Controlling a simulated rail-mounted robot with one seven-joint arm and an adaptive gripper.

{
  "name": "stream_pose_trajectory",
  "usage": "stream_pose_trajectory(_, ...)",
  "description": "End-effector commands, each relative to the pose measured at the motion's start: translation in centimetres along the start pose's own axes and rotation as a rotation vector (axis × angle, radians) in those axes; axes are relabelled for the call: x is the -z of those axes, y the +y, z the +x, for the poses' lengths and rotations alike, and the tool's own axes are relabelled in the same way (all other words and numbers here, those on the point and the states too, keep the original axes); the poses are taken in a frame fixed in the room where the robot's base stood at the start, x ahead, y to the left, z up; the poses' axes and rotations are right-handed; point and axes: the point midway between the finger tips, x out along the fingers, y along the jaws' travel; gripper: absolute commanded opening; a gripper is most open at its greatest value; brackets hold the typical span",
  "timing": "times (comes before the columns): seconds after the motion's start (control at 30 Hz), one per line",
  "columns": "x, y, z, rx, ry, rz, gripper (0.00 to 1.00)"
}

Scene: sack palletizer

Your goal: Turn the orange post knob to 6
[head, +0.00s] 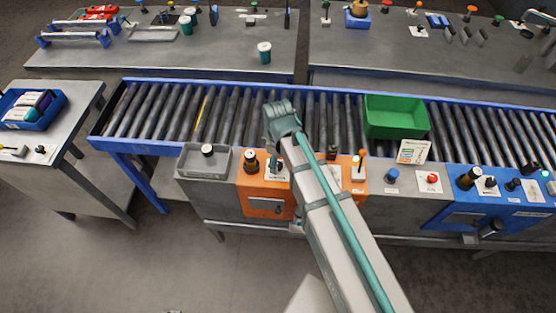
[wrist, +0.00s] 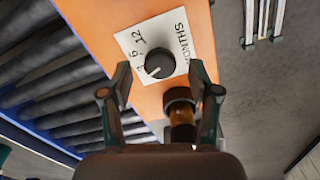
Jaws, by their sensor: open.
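The knob (wrist: 160,64) is a round dark dial with a white pointer line, on a white plate marked 3, 6, 12 and MONTHS. The plate is on the orange post (wrist: 185,20), which also shows in the head view (head: 262,205). The pointer line is toward the lower left, near the partly hidden 3, as far as I can tell. My gripper (wrist: 161,70) is open and empty, its fingers on either side of the knob in the wrist view. I cannot tell its height above the plate. My arm hides part of the post in the head view.
An amber, black-collared handle (wrist: 182,115) stands close to the knob, between my fingers in the wrist view. The roller conveyor (head: 225,115) runs behind the post. A green bin (head: 395,122) sits on it. A grey tray (head: 190,172) is left of the post.

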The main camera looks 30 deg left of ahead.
Motion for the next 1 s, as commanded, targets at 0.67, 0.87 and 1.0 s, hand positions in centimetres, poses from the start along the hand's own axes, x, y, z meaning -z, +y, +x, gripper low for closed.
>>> stream_pose_trajectory(0.67,-0.01,-0.02,1.01,0.0,0.0,0.0,0.3)
stream_pose_trajectory(0.87,-0.02,-0.03,1.0,0.0,0.0,0.0,0.01)
stream_pose_trajectory(1.0,-0.02,-0.03,1.01,0.001,0.0,0.009,0.02)
